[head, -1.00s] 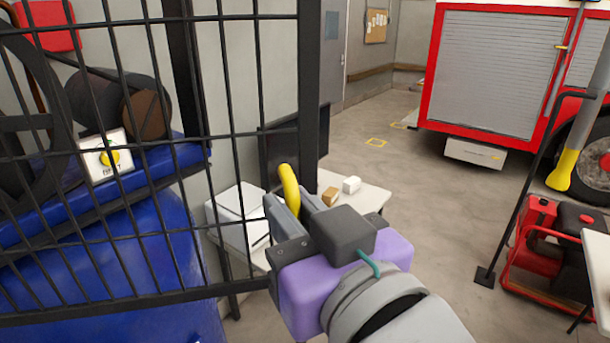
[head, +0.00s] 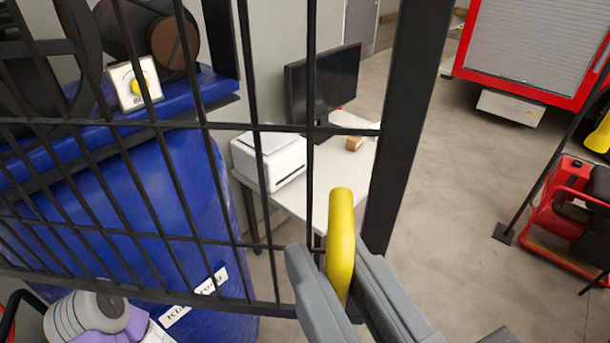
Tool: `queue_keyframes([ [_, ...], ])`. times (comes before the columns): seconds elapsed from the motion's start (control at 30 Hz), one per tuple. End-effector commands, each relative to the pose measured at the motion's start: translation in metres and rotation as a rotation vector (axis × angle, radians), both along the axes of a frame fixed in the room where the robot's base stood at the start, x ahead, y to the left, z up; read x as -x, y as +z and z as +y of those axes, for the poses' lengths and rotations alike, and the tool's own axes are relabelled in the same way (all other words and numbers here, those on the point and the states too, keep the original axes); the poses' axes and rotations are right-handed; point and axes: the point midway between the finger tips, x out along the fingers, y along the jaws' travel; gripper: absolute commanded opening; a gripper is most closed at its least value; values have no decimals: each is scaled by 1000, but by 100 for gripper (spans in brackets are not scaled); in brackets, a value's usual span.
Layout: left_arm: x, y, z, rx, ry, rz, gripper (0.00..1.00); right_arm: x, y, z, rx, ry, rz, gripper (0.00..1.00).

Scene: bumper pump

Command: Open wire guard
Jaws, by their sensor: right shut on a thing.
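The wire guard (head: 407,110) is a black barred panel across the left and middle of the head view, its thick edge post right of centre. A yellow handle (head: 341,235) is on the near side of the panel beside that post. My right gripper (head: 335,270) is shut on the yellow handle, its grey fingers on either side of it.
Behind the bars stand a blue compressor (head: 150,200) and a white box with a yellow button (head: 136,85). A desk (head: 300,205) holds a printer (head: 270,160) and a monitor (head: 322,85). A red generator (head: 570,215) stands at the right. The floor between is clear.

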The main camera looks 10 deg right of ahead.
Motion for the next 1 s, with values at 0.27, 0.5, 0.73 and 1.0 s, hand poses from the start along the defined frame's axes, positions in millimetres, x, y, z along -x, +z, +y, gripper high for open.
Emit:
queue_keyframes([
  [0.27, 0, 0, 0, 0, 0, 0, 0, 0, 1, 0, -1, 1, -4, 35],
  [0.5, 0, 0, 0, 0, 0, 0, 0, 2, 1, 0, -1, 0, -3, 35],
  [0.73, 0, -1, 0, 0, 0, 0, 0, 33, 1, -5, 0, 2, -8, 35],
  [1.0, 0, -2, 0, 0, 0, 0, 0, 69, 1, -12, 0, 1, -5, 35],
])
